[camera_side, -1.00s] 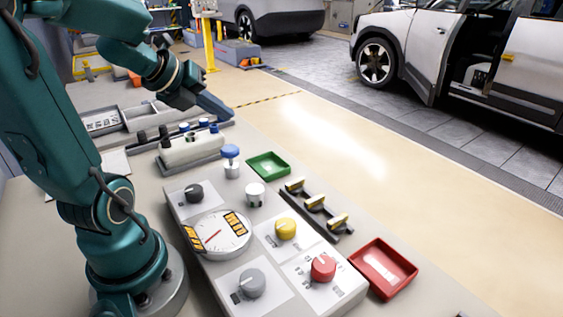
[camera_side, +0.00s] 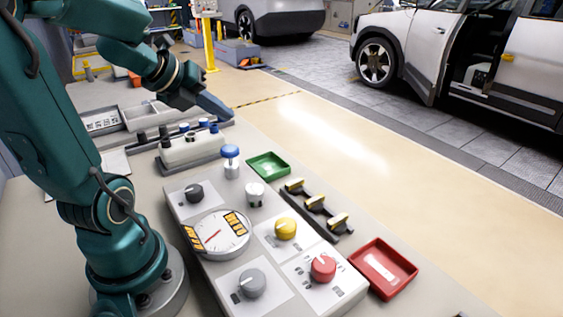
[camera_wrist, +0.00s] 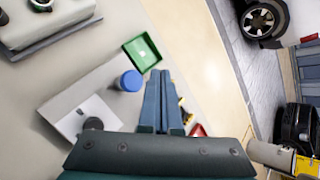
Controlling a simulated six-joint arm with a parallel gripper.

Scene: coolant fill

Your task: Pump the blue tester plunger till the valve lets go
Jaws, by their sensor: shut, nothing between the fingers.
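The blue tester plunger (camera_side: 231,151) is a round blue cap on a pale cylinder, upright at the far end of the grey panel. In the wrist view its blue cap (camera_wrist: 130,80) is just left of my fingers. My gripper (camera_side: 228,112) is shut and empty, raised above and behind the plunger, apart from it in the side view. In the wrist view the closed fingers of my gripper (camera_wrist: 158,74) point toward the green tray. A dial gauge (camera_side: 218,232) with a red needle sits on the panel. I cannot make out any valve state.
A green tray (camera_side: 284,174) and a rack of yellow-topped parts (camera_side: 318,224) flank the panel's right side. Yellow (camera_side: 286,229), red (camera_side: 323,267) and grey (camera_side: 252,283) knobs stand up from it. A red tray (camera_side: 412,282) lies at the right. A pale block with posts (camera_side: 191,148) stands behind.

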